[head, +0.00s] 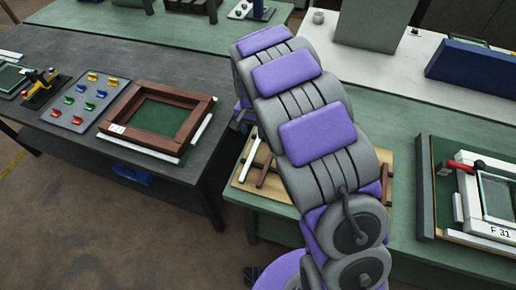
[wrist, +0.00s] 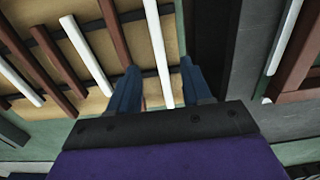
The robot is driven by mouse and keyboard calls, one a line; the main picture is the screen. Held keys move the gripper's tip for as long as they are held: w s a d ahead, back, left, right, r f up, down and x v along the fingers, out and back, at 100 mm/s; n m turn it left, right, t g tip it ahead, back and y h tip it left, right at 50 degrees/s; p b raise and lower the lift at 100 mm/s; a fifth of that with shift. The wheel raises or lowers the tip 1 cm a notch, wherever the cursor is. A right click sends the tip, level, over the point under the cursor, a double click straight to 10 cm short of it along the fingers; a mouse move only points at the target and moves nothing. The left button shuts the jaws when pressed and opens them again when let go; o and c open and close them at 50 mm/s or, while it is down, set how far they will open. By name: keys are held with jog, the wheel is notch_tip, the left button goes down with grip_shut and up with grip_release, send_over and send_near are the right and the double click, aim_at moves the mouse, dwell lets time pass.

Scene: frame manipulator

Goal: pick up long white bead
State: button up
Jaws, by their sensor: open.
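A long white bead (wrist: 157,45) lies in the wrist view on a light wooden board (wrist: 115,105), running from the top edge down between my fingers. My gripper (wrist: 160,68) is open, with one dark blue finger on each side of this bead. I cannot tell how far above the board the fingertips are. Other white beads lie to the left, a longer one (wrist: 86,50) and another (wrist: 20,85) at the far left. In the head view one white bead (head: 251,158) shows on the board; my arm hides my gripper.
Brown strips (wrist: 57,67) lie between the white beads, across dark bars. A grey table (head: 60,50) at left holds a brown frame (head: 139,95) and a tray of coloured clips (head: 80,113). The green bench (head: 404,134) carries another frame at right.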

send_over(253, 149)
jog(key=a, duration=0.2)
notch_tip(253, 149, down, 4)
jog(key=shift+w+f+b, duration=0.1)
jog(key=shift+f+b, duration=0.15)
jog(key=shift+b, duration=0.1)
jog(key=d+f, duration=0.1)
jog(key=d, duration=0.1)
jog(key=d+f+b, duration=0.1)
jog(key=shift+d+f, duration=0.35)
jog(key=shift+f, duration=0.05)
jog(key=shift+a+f+b, duration=0.2)
jog(key=shift+a+f, duration=0.15)
jog(key=shift+f, duration=0.25)
jog(key=shift+a+f+b, duration=0.15)
jog(key=shift+a+f, duration=0.15)
jog(key=shift+f, duration=0.25)
jog(key=shift+a, duration=0.55)
jog(key=shift+d+r, duration=0.15)
jog(key=shift+d, duration=0.9)
jog(key=c, duration=0.8)
jog(key=shift+a, duration=0.1)
grip_shut()
jog(key=shift+a, duration=0.55)
